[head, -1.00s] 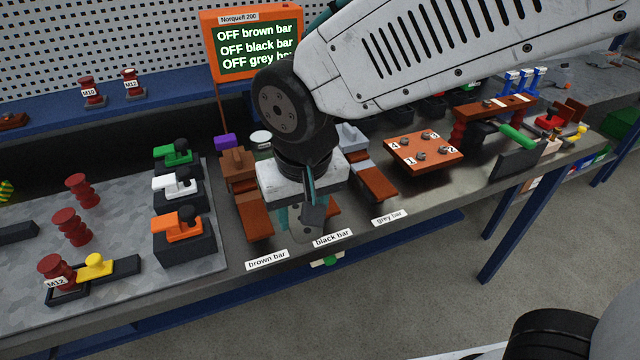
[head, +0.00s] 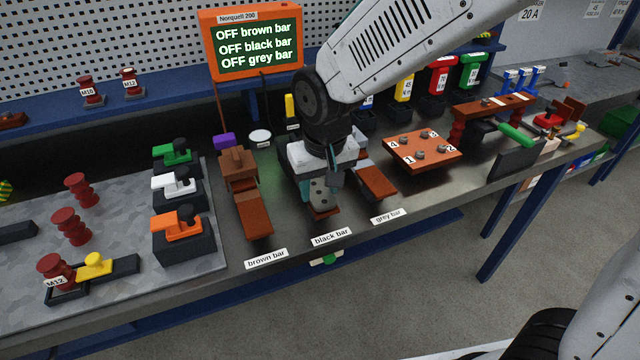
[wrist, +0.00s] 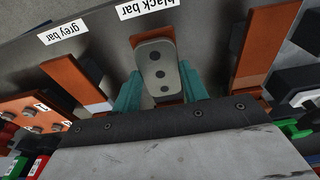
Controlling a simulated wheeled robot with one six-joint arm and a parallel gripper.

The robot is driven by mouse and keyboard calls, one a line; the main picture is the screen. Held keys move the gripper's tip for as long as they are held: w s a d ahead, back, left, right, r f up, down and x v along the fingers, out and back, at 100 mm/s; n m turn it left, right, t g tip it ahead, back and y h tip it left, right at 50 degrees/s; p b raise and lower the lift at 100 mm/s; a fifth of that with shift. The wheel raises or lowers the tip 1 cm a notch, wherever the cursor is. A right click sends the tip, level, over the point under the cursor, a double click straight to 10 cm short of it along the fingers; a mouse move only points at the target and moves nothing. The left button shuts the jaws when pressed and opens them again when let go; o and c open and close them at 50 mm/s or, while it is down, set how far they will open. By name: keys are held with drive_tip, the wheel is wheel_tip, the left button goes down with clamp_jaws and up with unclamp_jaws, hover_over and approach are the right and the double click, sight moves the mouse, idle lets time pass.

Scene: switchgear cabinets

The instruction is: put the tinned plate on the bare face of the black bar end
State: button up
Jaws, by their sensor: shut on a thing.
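The tinned plate (head: 321,194) is a grey, rounded plate with dark holes. My gripper (head: 320,187) is shut on it, with the teal fingers on its two side edges. In the wrist view the plate (wrist: 157,72) lies between the fingers (wrist: 160,88), over the copper end of the black bar (wrist: 138,39). Only slim edges of that bar end (head: 324,215) show past the plate, beside the "black bar" label (head: 331,237). I cannot tell whether the plate touches the bar. My gripper hides the back of the black bar.
The brown bar (head: 254,217) is to the left and the grey bar (head: 377,183) close to the right. An orange board (head: 423,151) with numbered bolts lies further right. The screen (head: 256,46) reads OFF for all three bars. The bench's front strip is clear apart from labels.

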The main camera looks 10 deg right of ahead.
sight(324, 200)
drive_tip(key=o, duration=1.2)
drive_tip(key=shift+f, duration=0.1)
drive_tip(key=shift+o, duration=0.2)
wheel_tip(324, 200, up, 12)
drive_tip(key=s, duration=0.1)
drive_tip(key=shift+s+d, duration=0.25)
drive_tip(key=shift+s, duration=0.1)
drive_tip(key=s+d+m, duration=0.3)
drive_tip(key=s+d, duration=1.5)
drive_tip(key=d, duration=0.2)
drive_tip(key=shift+d+f+g, duration=0.15)
drive_tip(key=shift+f+g, duration=0.05)
drive_tip(key=shift+g, duration=0.1)
drive_tip(key=shift+w, duration=0.1)
